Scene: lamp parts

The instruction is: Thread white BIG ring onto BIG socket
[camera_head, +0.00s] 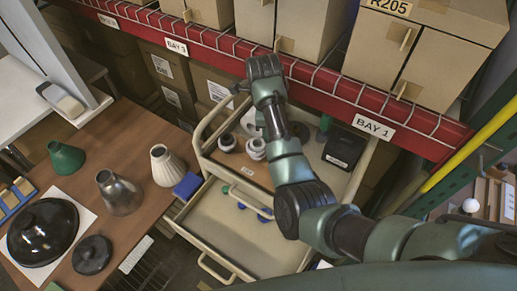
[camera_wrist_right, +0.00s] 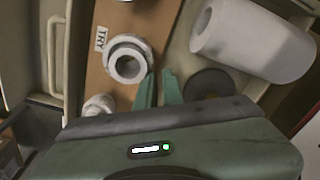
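A white ring-shaped part (camera_wrist_right: 127,62) with a round central opening lies on the brown mat in the right wrist view. White parts (camera_head: 256,149) also show on the cart's upper tray in the head view. A second white part (camera_wrist_right: 100,105) sits close to it at the lower left. I cannot tell from these views which one is the big ring and which the big socket. My right gripper (camera_wrist_right: 158,90) has its two green fingers a little apart with nothing between them, just right of the white ring-shaped part. My left gripper is not in view.
A white roll (camera_wrist_right: 250,40) and a dark disc (camera_wrist_right: 208,85) lie right of the fingers. The cart's lower drawer (camera_head: 235,235) is pulled out. A black box (camera_head: 344,148) is on the cart. Lampshades (camera_head: 120,193) stand on the left table. A red shelf beam (camera_head: 330,84) runs behind.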

